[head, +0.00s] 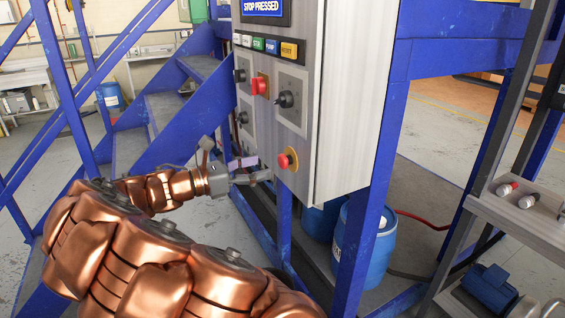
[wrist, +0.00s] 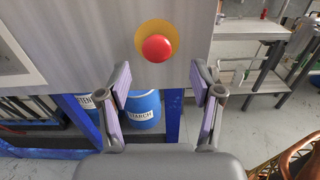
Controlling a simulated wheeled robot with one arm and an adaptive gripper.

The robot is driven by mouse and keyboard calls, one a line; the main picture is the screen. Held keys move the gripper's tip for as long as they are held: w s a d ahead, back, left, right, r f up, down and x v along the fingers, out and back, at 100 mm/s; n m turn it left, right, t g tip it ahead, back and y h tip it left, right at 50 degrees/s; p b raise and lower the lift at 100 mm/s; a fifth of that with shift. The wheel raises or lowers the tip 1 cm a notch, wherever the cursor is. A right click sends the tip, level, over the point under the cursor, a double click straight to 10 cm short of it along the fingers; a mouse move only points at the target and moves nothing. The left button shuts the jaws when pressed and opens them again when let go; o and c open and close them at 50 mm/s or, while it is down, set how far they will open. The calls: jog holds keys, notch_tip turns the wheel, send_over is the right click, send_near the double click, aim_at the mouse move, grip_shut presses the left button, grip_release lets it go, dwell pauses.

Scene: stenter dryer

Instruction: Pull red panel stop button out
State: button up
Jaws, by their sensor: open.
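The red stop button (head: 284,161) is a round knob on a yellow disc, low on the grey control panel (head: 304,171). The panel's display (head: 262,7) reads "STOP PRESSED". My gripper (head: 260,168) is just left of the button in the head view, and the finger facing the camera hides part of the other. In the wrist view, the red button (wrist: 157,48) and its yellow disc show fully. There my gripper (wrist: 160,78) is open and empty, its lilac-padded fingers to either side and below the button. Neither finger appears to touch it.
Higher on the panel are a red switch (head: 259,86), a black knob (head: 285,99) and several coloured labels. Blue frame posts (head: 377,190) and blue drums (head: 367,245) stand below and beside the panel. A grey shelf (head: 510,215) stands at right.

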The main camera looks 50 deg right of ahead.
aim_at(280, 161)
jog(key=shift+w+p+x, duration=0.2)
jog(key=shift+p+x, duration=0.75)
jog(key=shift+x, duration=2.85)
jog(key=shift+c, duration=0.2)
grip_shut()
